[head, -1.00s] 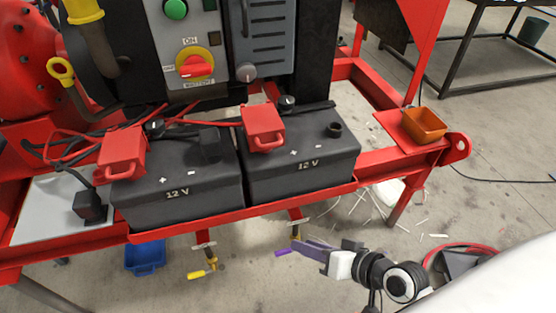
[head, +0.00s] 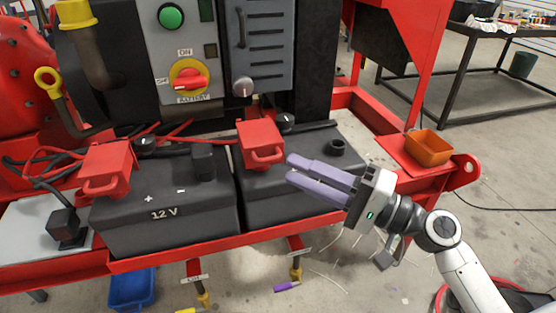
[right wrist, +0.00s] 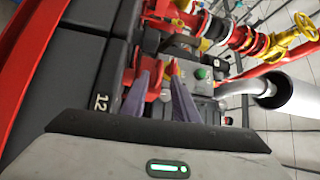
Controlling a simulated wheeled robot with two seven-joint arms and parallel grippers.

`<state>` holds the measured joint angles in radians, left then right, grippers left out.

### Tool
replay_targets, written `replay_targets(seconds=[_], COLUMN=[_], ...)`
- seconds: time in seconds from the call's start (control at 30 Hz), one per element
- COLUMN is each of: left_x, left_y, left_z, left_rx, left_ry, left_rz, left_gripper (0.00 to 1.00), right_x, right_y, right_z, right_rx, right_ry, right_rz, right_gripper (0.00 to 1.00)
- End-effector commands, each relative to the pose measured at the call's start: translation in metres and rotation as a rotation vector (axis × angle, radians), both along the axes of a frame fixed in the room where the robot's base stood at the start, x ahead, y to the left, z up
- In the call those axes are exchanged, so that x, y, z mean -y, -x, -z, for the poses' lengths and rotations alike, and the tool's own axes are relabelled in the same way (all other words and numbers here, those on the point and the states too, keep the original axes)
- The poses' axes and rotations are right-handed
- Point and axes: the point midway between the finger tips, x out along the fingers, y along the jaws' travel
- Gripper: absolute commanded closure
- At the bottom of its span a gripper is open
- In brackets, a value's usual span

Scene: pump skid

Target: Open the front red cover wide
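Two red terminal covers with loop handles sit down on the black batteries, one on the left battery (head: 107,168) and one on the right battery (head: 260,140). Both look closed, with their loops toward the front rail. My right gripper (head: 289,168) is open and empty, its two purple fingers apart, just right of and in front of the right cover's loop. In the right wrist view, red cover parts (right wrist: 154,82) show beyond and between the fingertips; I see no clear contact. My left gripper is not in view.
The red rail (head: 220,243) runs along the batteries' front. A control panel with a red rotary switch (head: 190,82) stands close behind. An orange tray (head: 428,147) is at the right, and a blue bin (head: 132,288) is below the rail.

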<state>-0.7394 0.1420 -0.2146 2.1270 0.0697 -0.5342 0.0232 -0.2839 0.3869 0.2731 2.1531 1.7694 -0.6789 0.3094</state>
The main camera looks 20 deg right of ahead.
Motion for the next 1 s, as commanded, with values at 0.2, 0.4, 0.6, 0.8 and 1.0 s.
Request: replay_targets(seconds=[0.2,0.4,0.6,0.8,1.0], left_x=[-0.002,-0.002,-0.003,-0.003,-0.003], left_y=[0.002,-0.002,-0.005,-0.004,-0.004], left_z=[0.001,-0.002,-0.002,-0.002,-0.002], left_rx=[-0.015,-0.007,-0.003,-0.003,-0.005], left_ry=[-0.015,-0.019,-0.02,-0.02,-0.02], left_rz=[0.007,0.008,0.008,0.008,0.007], left_gripper=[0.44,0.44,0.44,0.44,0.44], right_x=[-0.022,-0.031,-0.032,-0.032,-0.032], right_y=[-0.029,-0.041,-0.042,-0.042,-0.042], right_z=[-0.006,-0.006,-0.005,-0.005,-0.005], right_rx=[0.0,0.0,-0.002,-0.002,-0.002], right_ry=[-0.001,0.001,0.001,0.001,0.001], right_rz=[0.0,0.001,0.001,0.001,0.001], right_gripper=[0.73,0.73,0.73,0.93,1.0])
